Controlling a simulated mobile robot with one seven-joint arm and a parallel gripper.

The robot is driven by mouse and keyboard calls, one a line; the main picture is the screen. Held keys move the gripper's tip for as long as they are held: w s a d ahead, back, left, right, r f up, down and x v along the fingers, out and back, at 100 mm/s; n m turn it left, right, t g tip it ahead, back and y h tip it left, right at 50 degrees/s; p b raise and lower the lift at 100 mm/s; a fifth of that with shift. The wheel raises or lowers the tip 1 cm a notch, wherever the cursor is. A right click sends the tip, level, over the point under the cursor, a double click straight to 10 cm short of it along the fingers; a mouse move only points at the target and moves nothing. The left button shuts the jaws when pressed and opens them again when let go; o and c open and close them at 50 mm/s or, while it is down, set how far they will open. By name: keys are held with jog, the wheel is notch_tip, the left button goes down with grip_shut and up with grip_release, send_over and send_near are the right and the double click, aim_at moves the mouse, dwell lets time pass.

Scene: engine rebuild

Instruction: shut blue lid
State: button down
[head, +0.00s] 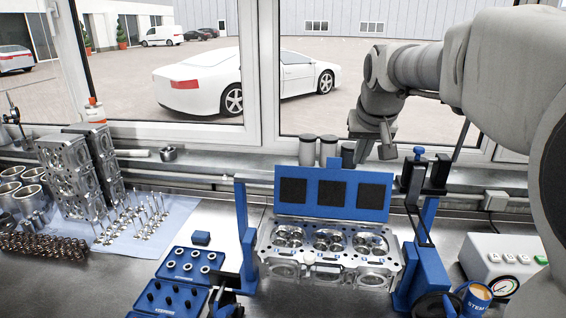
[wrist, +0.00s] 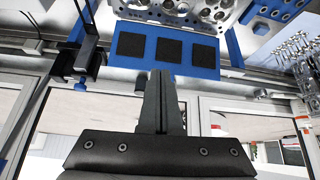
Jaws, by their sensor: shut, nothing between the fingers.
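The blue lid (head: 333,192) stands raised, nearly upright, behind the silver cylinder head (head: 328,248), with three black pads facing the head camera. It also shows in the wrist view (wrist: 172,69), with the cylinder head (wrist: 180,12) beyond it. My gripper (head: 375,155) is behind the lid and above its upper right edge in the head view. In the wrist view my gripper (wrist: 158,75) has its fingers together, with nothing between them, and their tips overlap the lid's near edge. I cannot tell whether they touch it.
Blue fixture posts (head: 246,240) flank the cylinder head, with a black clamp device (head: 425,175) on the right. Dark-topped cylinders (head: 328,150) stand behind the lid by the window ledge. A blue parts tray (head: 190,266) lies left; a gauge box (head: 505,262) sits right.

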jog(key=w+d+f+m, duration=0.1)
jog(key=w+d+f, duration=0.25)
jog(key=w, duration=0.65)
jog(key=w+d+f, duration=0.3)
jog(key=w+d, duration=0.2)
jog(key=w, duration=0.5)
jog(key=shift+t+h, duration=0.3)
jog(key=shift+w+f+p, duration=0.25)
jog(key=shift+f+p, duration=0.25)
jog(key=shift+f, duration=0.75)
jog(key=shift+w+f+p, duration=0.2)
jog(key=shift+f+p, duration=0.25)
jog(key=shift+f, duration=0.75)
jog(key=shift+w+f+p, duration=0.25)
jog(key=shift+f+p, duration=0.25)
jog(key=shift+f, duration=0.75)
jog(key=shift+s+f+b, duration=0.1)
jog(key=shift+s+b, duration=0.05)
jog(key=shift+b, duration=0.5)
jog(key=shift+s+t+b, duration=0.3)
jog(key=shift+b, duration=0.45)
